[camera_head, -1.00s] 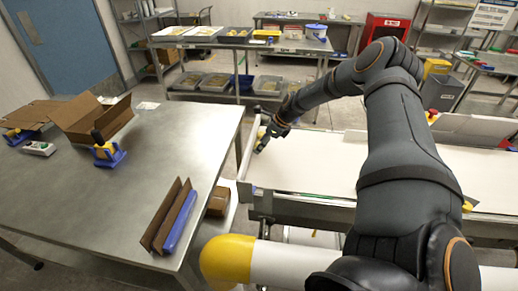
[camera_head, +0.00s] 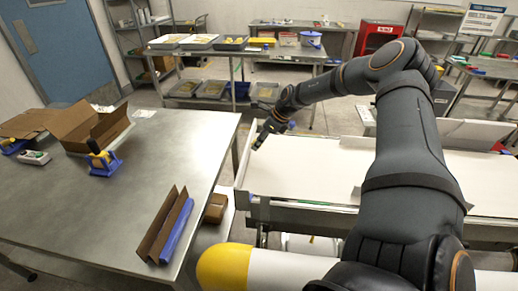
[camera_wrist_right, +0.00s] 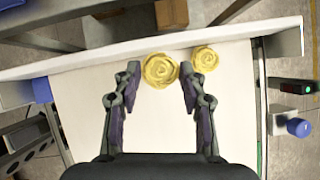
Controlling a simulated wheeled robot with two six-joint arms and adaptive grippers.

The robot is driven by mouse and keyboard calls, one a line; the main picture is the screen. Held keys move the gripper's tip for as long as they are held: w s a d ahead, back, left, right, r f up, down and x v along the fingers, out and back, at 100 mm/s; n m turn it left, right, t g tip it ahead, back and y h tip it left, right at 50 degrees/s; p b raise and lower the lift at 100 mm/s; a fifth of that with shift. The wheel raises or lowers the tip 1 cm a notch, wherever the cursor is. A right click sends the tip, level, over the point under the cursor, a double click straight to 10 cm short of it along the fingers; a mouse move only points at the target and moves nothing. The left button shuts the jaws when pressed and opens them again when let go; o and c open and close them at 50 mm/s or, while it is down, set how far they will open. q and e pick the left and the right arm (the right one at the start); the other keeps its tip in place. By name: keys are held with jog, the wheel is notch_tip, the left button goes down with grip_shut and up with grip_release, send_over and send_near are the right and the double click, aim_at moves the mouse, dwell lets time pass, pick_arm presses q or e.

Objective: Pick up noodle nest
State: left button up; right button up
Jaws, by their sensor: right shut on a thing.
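A pale yellow, coiled noodle nest (camera_wrist_right: 160,70) sits between the fingertips of my right gripper (camera_wrist_right: 160,76) in the right wrist view. The fingers are shut on its sides. It looks larger than a second noodle nest (camera_wrist_right: 205,58) just to its right, which lies near the belt's edge, outside the fingers. In the head view my right gripper (camera_head: 257,143) is over the left end of the white belt (camera_head: 310,170). The nests cannot be made out there. My left gripper is not in view.
A steel table (camera_head: 120,205) left of the belt bears an open cardboard box (camera_head: 92,128), a blue tape dispenser (camera_head: 103,163) and a blue item with cardboard (camera_head: 170,232). A rear table (camera_head: 240,50) holds trays. The belt right of my gripper looks clear.

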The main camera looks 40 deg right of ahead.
notch_tip(320, 180, up, 2)
jog(key=shift+r, duration=0.25)
jog(key=s+d+p, duration=1.2)
jog(key=s+p, duration=0.3)
jog(key=p, duration=0.2)
jog(key=shift+s+p, duration=0.2)
jog(key=shift+p, duration=0.15)
jog(key=shift+s+d+f, duration=0.1)
jog(key=shift+d, duration=0.05)
